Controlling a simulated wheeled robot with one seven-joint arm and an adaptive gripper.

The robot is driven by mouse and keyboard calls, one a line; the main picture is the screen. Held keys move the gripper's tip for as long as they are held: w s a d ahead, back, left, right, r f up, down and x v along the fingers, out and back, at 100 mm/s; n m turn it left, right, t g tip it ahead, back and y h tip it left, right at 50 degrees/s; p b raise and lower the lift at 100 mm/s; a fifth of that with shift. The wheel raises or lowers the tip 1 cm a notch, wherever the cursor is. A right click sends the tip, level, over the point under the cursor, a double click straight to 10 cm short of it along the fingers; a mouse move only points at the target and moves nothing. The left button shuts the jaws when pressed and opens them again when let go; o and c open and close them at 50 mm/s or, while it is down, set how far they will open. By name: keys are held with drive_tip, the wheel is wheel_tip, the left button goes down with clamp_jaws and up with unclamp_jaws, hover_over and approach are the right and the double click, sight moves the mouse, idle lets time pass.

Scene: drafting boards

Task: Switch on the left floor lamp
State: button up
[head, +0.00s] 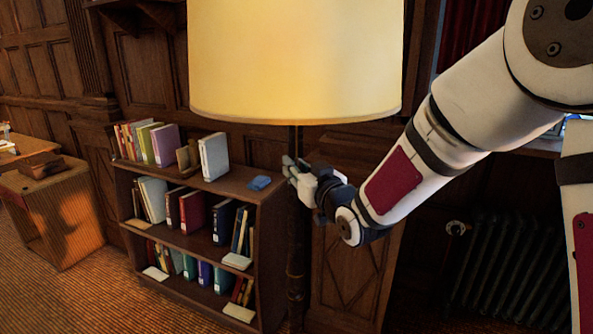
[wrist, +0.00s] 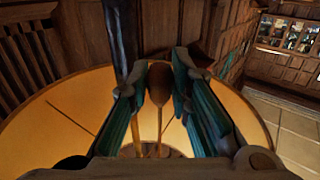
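The floor lamp's large pale yellow shade (head: 295,60) fills the top middle of the head view. Its dark pole (head: 295,235) runs down beside the bookcase. The shade looks bright. My gripper (head: 289,168) is just below the shade rim, close to the pole in the picture. In the wrist view I look up into the shade (wrist: 62,112). A brown bob (wrist: 160,82) shows between the two fingers of my gripper (wrist: 160,88). The fingers are apart, with the bob filling most of the gap. Whether they press on it is unclear.
A bookcase (head: 200,277) with several books stands left of the pole, with a small blue object (head: 259,183) on top. A wooden box-like piece (head: 60,212) is at the far left. A dark radiator (head: 505,265) is at the right. Carpet (head: 95,295) is clear at the lower left.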

drive_tip(key=shift+f, duration=0.1)
idle(0.5)
drive_tip(key=shift+f+b, duration=0.3)
drive_tip(key=shift+f, duration=0.3)
drive_tip(key=o, duration=0.9)
drive_tip(key=shift+p+v, duration=1.45)
drive_tip(key=shift+v, duration=2.6)
drive_tip(key=shift+w, duration=0.1)
